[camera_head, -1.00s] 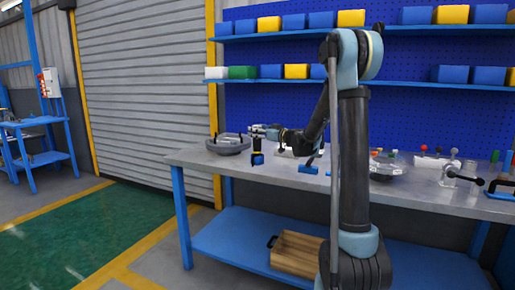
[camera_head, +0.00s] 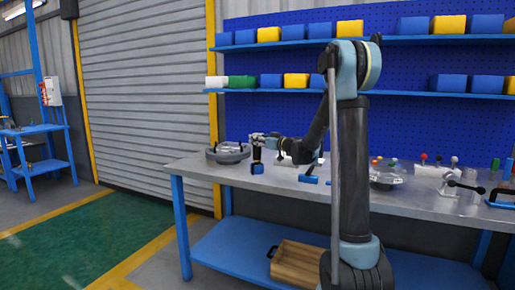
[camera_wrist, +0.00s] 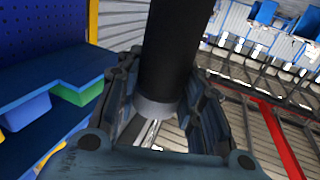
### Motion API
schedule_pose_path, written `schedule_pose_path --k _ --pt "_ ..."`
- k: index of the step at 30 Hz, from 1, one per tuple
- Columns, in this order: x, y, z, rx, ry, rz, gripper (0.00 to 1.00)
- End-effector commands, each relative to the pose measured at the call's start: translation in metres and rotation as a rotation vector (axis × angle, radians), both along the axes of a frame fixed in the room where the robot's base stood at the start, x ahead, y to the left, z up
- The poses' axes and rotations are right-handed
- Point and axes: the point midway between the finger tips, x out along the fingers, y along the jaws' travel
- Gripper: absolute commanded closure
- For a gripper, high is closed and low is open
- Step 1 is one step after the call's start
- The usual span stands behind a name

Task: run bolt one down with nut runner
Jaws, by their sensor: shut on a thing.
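My gripper (camera_head: 259,141) is shut on the nut runner (camera_head: 257,154), a dark upright tool with a blue lower end. The tool is held at the bench's left part, beside the shell's right side. In the wrist view, the nut runner's black cylinder (camera_wrist: 172,45) stands between the fingers of my gripper (camera_wrist: 165,115). The flanged shell (camera_head: 228,157) is a grey round part at the bench's left end, with small upright pieces on its rim. I cannot tell which of these is bolt one. The tool appears apart from the rim, but the contact is too small to judge.
Shelves with blue and yellow bins hang behind. A wooden crate (camera_head: 297,267) sits on the lower shelf.

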Motion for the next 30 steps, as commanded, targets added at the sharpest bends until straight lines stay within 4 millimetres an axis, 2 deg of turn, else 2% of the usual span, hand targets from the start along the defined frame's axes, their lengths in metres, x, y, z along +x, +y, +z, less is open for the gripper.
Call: schedule_pose_path --k 18,24,30 --pt "0.000 0.000 0.083 0.001 0.000 0.000 1.00" --pt "0.000 0.000 0.095 0.001 0.000 0.000 1.00" --pt "0.000 0.000 0.097 0.001 0.000 0.000 1.00"
